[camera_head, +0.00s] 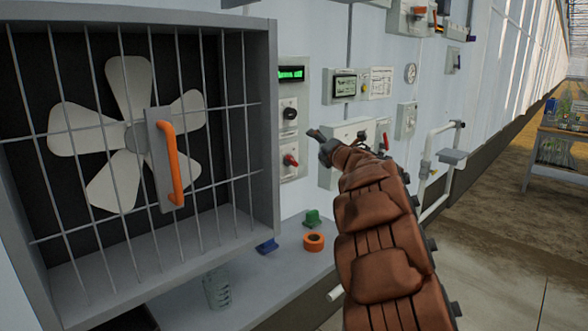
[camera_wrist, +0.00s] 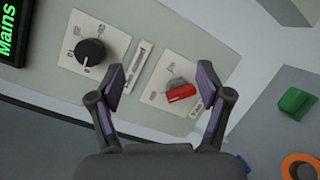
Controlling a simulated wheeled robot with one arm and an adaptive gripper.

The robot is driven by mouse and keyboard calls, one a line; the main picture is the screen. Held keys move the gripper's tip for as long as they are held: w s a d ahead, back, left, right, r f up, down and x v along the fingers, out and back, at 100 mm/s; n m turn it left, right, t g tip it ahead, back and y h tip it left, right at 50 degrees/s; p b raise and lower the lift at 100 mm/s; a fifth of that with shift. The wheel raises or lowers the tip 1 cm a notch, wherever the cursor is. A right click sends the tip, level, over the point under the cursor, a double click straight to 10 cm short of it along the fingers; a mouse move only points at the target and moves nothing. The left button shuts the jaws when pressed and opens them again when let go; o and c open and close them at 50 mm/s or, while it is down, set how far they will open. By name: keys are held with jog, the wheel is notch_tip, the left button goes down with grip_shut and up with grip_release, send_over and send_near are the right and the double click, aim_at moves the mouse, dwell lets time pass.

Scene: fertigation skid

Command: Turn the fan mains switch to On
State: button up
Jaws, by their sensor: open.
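A switch panel (camera_head: 289,140) is on the wall right of the caged fan (camera_head: 125,135). It carries a black rotary knob (camera_head: 289,113) and below it a red-handled switch (camera_head: 290,160), probably the fan mains switch. In the wrist view the red handle (camera_wrist: 180,92) lies between and beyond the fingertips, on a pale plate whose marks are too small to read. The black knob (camera_wrist: 90,52) is to its left. My gripper (camera_head: 315,135) is open and empty in front of the panel; in the wrist view its fingers (camera_wrist: 161,75) are spread, with no contact visible.
A green-lit display (camera_head: 291,74) sits above the knob; "Mains" reads on it in the wrist view (camera_wrist: 8,30). Below are a shelf with a green block (camera_head: 312,217), an orange ring (camera_head: 314,242) and a blue piece (camera_head: 267,246). White pipes (camera_head: 437,165) stand at right.

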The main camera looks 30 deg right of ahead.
aim_at(294, 160)
notch_tip(294, 160, down, 7)
jog(key=a+n+y+b, duration=0.1)
jog(key=a+n+y, duration=0.1)
jog(key=n+y, duration=0.45)
jog(key=shift+g+h, duration=0.25)
jog(key=shift+g, duration=0.05)
jog(key=shift+r+p+x, duration=0.1)
jog(key=shift+p+x, duration=0.35)
jog(key=shift+x, duration=1.5)
jog(key=shift+r+p+x, duration=0.15)
jog(key=shift+p+x, duration=0.25)
jog(key=shift+x, duration=1.6)
jog(key=shift+a, duration=0.15)
jog(key=c, duration=1.2)
